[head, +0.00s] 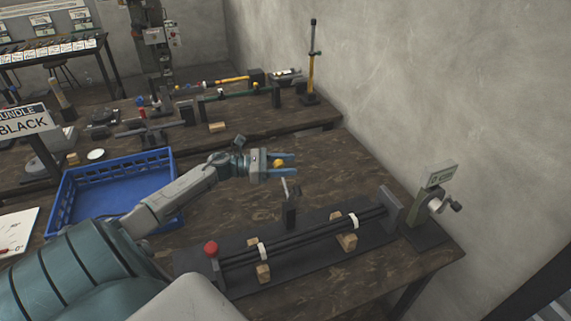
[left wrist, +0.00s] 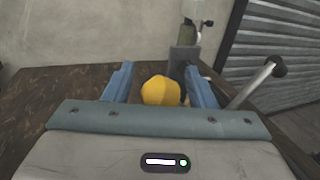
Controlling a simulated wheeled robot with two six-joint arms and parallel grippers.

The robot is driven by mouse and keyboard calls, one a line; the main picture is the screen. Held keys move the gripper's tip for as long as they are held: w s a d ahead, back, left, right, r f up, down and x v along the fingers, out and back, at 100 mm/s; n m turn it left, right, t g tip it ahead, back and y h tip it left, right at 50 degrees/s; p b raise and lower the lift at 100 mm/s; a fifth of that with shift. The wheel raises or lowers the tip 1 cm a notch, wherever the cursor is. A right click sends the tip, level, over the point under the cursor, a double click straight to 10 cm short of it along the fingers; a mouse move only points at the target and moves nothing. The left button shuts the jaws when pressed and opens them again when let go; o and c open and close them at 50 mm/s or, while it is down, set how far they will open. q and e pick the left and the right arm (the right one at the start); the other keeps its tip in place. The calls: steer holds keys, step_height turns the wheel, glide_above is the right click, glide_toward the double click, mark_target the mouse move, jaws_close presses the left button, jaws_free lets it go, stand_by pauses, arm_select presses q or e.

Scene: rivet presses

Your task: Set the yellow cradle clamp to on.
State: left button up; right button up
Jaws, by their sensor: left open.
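A yellow knob (head: 279,163) shows at my left gripper (head: 283,167) in the head view. In the left wrist view the yellow knob (left wrist: 161,91) sits between the two blue fingers of the left gripper (left wrist: 158,86), with gaps on both sides. The gripper is open. Just below it in the head view stands a dark post with a grey lever (head: 290,190), beside the bundle of dark rods. Whether the knob belongs to this post cannot be told, as the gripper hides its base. My right gripper is not in view.
Dark rods (head: 305,237) with white bands lie on a black base, between a red-knobbed end block (head: 211,249) and a grey crank unit (head: 436,206). A blue crate (head: 62,205) stands left. A wall closes the right side. Bare table lies behind my gripper.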

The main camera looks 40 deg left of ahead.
arm_select(q)
steer(key=shift+s, duration=0.1)
jaws_close()
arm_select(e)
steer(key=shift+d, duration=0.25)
